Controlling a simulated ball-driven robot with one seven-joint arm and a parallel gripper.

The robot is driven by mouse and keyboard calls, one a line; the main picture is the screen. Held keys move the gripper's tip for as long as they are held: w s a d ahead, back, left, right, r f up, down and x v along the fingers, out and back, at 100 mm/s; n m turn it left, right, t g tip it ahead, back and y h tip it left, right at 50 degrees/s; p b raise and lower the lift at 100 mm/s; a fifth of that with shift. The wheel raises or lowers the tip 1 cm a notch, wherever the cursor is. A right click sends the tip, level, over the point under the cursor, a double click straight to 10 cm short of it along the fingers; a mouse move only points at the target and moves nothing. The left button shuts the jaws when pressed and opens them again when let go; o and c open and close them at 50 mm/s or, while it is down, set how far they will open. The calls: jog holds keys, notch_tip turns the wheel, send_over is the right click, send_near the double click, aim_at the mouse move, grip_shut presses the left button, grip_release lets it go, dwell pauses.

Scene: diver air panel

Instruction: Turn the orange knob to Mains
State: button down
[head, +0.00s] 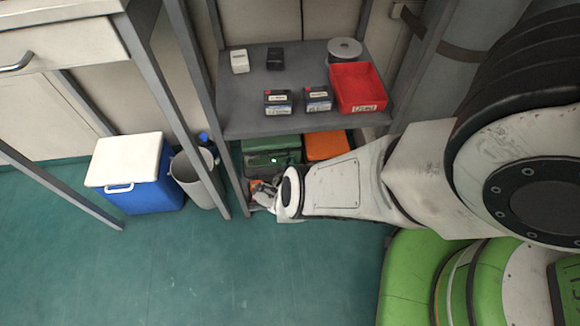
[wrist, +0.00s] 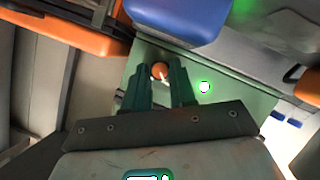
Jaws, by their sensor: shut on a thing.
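The orange knob (wrist: 160,70) sits on the green panel (wrist: 255,95) in the wrist view. It shows between the tips of my gripper's two dark green fingers (wrist: 164,84), which are shut on it. A thin pale mark shows on the knob, but I cannot read which label it points at. A bright white-green lamp (wrist: 204,87) is on the panel to the right of the fingers. In the head view, the green panel (head: 262,144) is low under the shelf, with a small green light; my arm reaches to it from the right, and the knob cannot be made out.
An orange case (head: 326,145) stands beside the panel under the grey shelf (head: 240,120). The shelf holds a red bin (head: 357,87), small boxes (head: 278,102) and a reel (head: 345,49). A grey bin (head: 195,180) and blue cooler (head: 140,190) stand left. The front floor is clear.

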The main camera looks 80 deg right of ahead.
jog(key=shift+w+n, duration=0.1)
jog(key=shift+n, duration=0.2)
dwell(0.4)
jog(key=c, duration=1.2)
grip_release()
jog(key=p+v, duration=0.6)
jog(key=v, duration=0.4)
jog(key=shift+a, duration=0.4)
